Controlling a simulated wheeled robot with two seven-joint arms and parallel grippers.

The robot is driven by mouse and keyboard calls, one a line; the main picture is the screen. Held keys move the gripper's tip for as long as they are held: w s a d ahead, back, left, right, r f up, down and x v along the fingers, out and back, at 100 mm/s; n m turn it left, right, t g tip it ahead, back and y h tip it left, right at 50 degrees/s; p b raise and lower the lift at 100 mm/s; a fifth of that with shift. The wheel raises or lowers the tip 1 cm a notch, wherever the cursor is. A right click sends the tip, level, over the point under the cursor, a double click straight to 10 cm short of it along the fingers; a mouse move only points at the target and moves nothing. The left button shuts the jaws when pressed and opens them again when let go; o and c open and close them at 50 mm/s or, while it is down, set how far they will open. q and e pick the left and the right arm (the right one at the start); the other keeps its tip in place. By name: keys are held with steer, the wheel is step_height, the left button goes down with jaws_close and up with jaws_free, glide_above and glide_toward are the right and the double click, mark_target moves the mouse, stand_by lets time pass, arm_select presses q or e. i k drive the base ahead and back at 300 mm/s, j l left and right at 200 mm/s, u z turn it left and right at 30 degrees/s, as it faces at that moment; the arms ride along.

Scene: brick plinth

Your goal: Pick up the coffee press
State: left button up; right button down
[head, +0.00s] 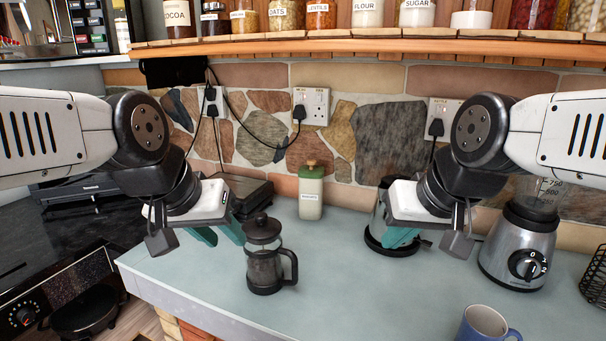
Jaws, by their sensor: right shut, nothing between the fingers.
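The coffee press (264,267), a dark glass jug with a black lid, knob and handle, stands upright on the pale counter. Its handle faces right. My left gripper (219,234) is just left of the press's upper part in the picture. Its two teal fingers are spread apart, with nothing seen between them. My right gripper (402,241) hangs to the right of the press, well apart from it, in front of a kettle-like appliance (377,222). Its teal fingers are together and hold nothing.
A green-lidded canister (310,192) stands behind the press. A blender (519,252) stands at the right, a blue mug (484,324) at the front right. A dark appliance (247,193) is behind my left gripper. The counter (345,285) is clear right of the press.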

mark_target(264, 275)
steer(key=l+u, duration=0.1)
steer(key=u, duration=0.7)
steer(key=k+l+u, duration=0.1)
steer(key=u, duration=0.3)
steer(key=k+u, duration=0.1)
steer(key=u, duration=0.3)
steer(key=k+l, duration=0.3)
steer(key=k, duration=0.15)
